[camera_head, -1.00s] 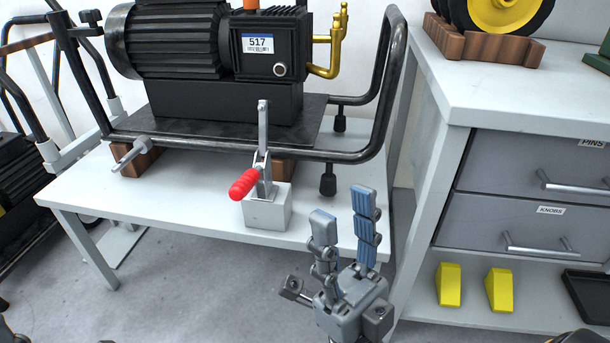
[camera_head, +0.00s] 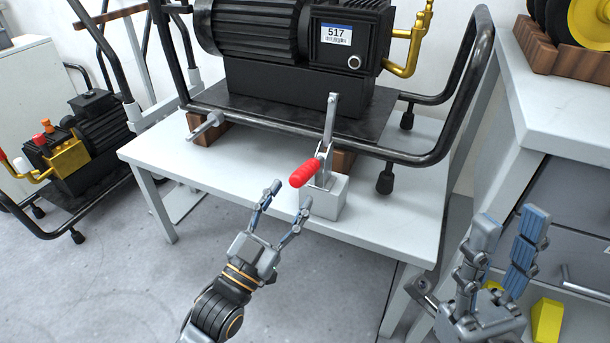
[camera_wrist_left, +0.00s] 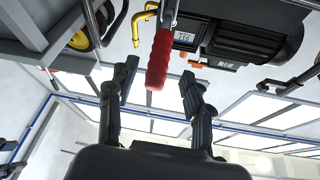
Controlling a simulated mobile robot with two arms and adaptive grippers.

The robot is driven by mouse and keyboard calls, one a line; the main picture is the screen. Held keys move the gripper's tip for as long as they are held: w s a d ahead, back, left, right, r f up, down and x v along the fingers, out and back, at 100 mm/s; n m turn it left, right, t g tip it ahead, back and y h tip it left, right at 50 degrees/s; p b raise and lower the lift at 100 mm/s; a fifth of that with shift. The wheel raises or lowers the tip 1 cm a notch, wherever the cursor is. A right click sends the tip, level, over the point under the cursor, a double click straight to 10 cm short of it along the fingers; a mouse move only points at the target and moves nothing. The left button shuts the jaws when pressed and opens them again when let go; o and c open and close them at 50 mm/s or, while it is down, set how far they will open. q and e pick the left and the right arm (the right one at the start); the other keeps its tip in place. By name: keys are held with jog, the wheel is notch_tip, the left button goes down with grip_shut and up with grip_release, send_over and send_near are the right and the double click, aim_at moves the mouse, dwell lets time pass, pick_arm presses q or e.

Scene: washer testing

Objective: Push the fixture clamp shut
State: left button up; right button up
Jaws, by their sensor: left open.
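The fixture clamp (camera_head: 325,163) stands on a grey block (camera_head: 325,196) at the front edge of the white table. Its metal lever points up and its red handle (camera_head: 305,172) sticks out toward the front left. My left gripper (camera_head: 285,200) is open, just below and left of the handle, with nothing between its fingers. In the left wrist view the red handle (camera_wrist_left: 159,60) shows between and beyond the two open fingers (camera_wrist_left: 156,85). My right gripper (camera_head: 505,240) is at the lower right, fingers apart and pointing up, holding nothing.
A black compressor (camera_head: 290,55) in a tubular frame stands on the white table (camera_head: 400,215) behind the clamp. A drawer cabinet (camera_head: 570,140) is at the right. A second machine (camera_head: 85,140) is on the floor at the left. Floor in front of the table is clear.

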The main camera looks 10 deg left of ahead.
aim_at(305, 174)
pick_arm(q)
jog(key=b+x, duration=0.1)
jog(key=x, duration=0.5)
jog(key=shift+w+d, duration=0.15)
jog(key=shift+w, duration=0.05)
jog(key=shift+r, duration=0.1)
grip_shut()
